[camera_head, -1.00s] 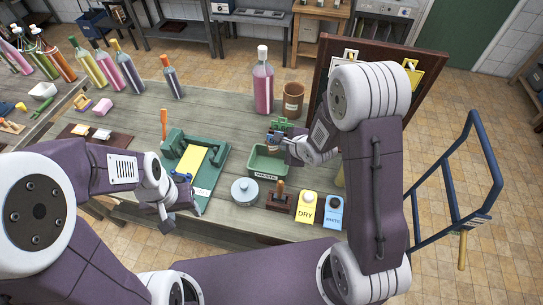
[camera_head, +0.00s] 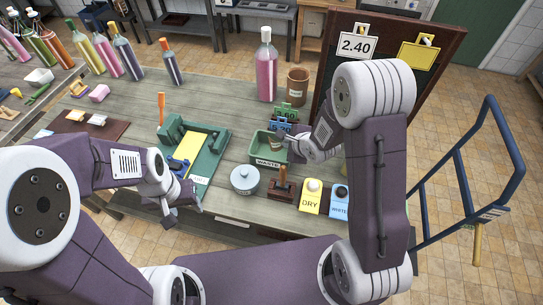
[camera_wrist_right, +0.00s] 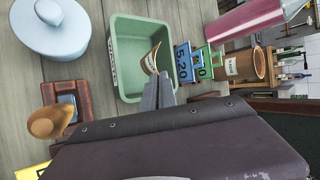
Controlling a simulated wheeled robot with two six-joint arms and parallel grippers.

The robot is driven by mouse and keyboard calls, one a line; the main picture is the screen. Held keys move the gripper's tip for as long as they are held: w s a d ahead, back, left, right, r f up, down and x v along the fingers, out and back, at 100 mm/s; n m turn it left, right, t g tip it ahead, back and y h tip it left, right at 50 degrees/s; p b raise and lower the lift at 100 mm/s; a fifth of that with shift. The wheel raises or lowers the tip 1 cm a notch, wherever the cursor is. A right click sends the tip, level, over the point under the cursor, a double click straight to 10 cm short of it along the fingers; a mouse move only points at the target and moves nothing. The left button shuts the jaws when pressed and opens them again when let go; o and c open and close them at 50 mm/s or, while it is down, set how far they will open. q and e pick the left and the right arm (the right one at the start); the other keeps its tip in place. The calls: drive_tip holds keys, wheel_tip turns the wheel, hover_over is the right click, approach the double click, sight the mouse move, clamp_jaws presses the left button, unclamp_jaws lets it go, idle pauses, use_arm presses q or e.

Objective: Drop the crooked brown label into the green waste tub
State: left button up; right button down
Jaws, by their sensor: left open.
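The green waste tub (camera_head: 262,163) stands on the bench, marked WASTE on its front; it also shows in the right wrist view (camera_wrist_right: 128,31). The curved brown label (camera_wrist_right: 151,60) is at the tips of my right gripper (camera_wrist_right: 160,84), over the tub's opening near one wall. The fingers look closed on its edge; whether it touches the tub is unclear. In the head view the label (camera_head: 274,142) shows small, and my right gripper (camera_head: 288,146) comes in from the tub's right. My left gripper (camera_head: 182,213) is open and empty at the bench's front edge, left of the tub.
Blue and green number cards (camera_head: 285,117) stand just behind the tub. A lidded grey pot (camera_head: 244,180), a wooden stamp (camera_head: 281,186) and yellow DRY (camera_head: 311,197) and blue WHITE (camera_head: 339,203) containers stand in front. A pink bottle (camera_head: 266,68) and brown pot (camera_head: 298,86) are behind.

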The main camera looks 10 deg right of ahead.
drive_tip(key=c, duration=1.6)
unclamp_jaws()
drive_tip(key=shift+r, duration=0.1)
drive_tip(key=b+v, duration=0.1)
drive_tip(key=v, duration=0.8)
drive_tip(key=shift+s, duration=0.1)
